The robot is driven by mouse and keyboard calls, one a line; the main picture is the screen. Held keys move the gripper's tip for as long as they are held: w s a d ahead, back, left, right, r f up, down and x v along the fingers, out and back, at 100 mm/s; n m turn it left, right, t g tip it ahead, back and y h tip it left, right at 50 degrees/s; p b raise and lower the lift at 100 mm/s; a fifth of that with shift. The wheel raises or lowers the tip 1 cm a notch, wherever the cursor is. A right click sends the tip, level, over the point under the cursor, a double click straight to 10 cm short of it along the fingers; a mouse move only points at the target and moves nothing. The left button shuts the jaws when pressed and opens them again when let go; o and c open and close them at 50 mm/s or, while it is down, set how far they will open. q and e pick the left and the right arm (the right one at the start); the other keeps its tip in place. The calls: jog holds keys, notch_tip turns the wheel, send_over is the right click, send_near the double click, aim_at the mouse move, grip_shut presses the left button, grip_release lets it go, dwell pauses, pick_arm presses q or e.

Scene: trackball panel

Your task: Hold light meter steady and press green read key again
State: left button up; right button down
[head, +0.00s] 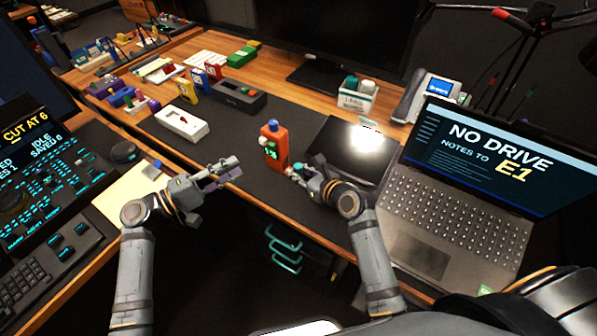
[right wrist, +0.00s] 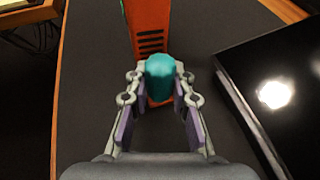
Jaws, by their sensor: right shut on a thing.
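The orange light meter (head: 280,148) stands upright on the dark desk mat, with a blue top and a small lit green display on its front. Its orange, slotted lower part also shows in the right wrist view (right wrist: 151,42). My right gripper (head: 291,171) is at the meter's lower right side, shut on a rounded teal piece (right wrist: 160,68). I cannot tell whether this piece is fixed to the meter. My left gripper (head: 238,167) is open and empty, to the left of the meter and apart from it. I cannot make out the green read key clearly.
A black tablet (head: 340,155) lies right of the meter, beside the laptop (head: 440,215). A white box (head: 181,124) and a dark case (head: 238,97) lie behind to the left. The mat (head: 225,140) is clear between the white box and the meter.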

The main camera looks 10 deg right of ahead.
pick_arm(q)
grip_shut()
dwell(1.1)
